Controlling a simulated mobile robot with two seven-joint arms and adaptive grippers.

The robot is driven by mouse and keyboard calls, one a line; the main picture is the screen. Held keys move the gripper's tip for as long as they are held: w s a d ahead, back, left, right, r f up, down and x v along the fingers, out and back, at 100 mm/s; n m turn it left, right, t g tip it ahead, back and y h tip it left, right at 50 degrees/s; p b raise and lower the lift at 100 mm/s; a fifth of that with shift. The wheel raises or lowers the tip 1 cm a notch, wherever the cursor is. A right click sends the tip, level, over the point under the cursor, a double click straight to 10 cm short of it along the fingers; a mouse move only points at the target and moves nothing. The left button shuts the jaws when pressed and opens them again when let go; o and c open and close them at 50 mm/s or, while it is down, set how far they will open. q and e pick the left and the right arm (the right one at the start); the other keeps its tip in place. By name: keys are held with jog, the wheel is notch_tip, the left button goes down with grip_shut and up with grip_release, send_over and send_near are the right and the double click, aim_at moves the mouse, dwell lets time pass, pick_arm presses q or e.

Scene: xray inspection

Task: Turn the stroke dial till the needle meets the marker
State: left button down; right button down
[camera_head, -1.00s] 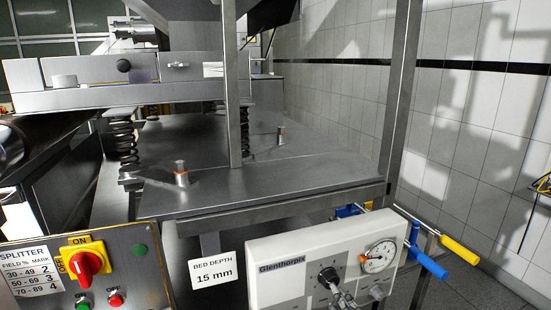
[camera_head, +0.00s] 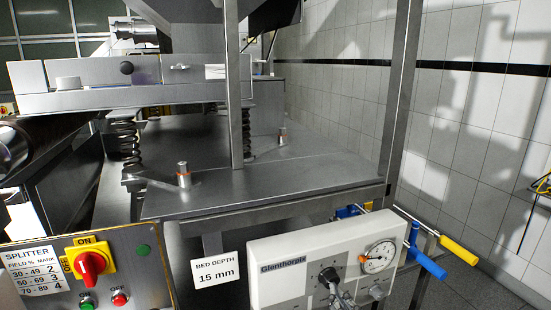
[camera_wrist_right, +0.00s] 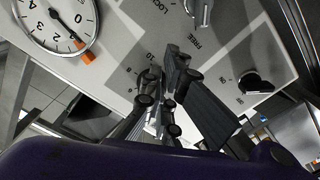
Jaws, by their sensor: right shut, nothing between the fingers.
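A round white gauge (camera_head: 379,257) with a dark needle sits at the right of the Glenthorpix panel (camera_head: 275,290). It shows larger in the wrist view (camera_wrist_right: 60,22), with an orange marker (camera_wrist_right: 87,57) at its rim. The needle points between 0 and 2, close to the marker; I cannot tell if they line up exactly. My right gripper (camera_head: 344,299) is shut and empty in front of the panel. In the wrist view its fingers (camera_wrist_right: 160,105) cover part of a scale with 8 and 10. I cannot tell if they touch a dial. My left gripper is not in view.
A black knob (camera_head: 328,275) is on the panel just behind my right gripper. A lever knob marked LOCK and FREE (camera_wrist_right: 200,10) is nearby. The splitter panel (camera_head: 125,268) stands left. Blue and yellow handles (camera_head: 430,263) stick out right of the gauge.

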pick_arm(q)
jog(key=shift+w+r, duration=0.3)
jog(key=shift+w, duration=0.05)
pick_arm(e)
jog(key=v, duration=0.5)
jog(key=shift+s+d+f, duration=0.25)
jog(key=shift+f, duration=0.05)
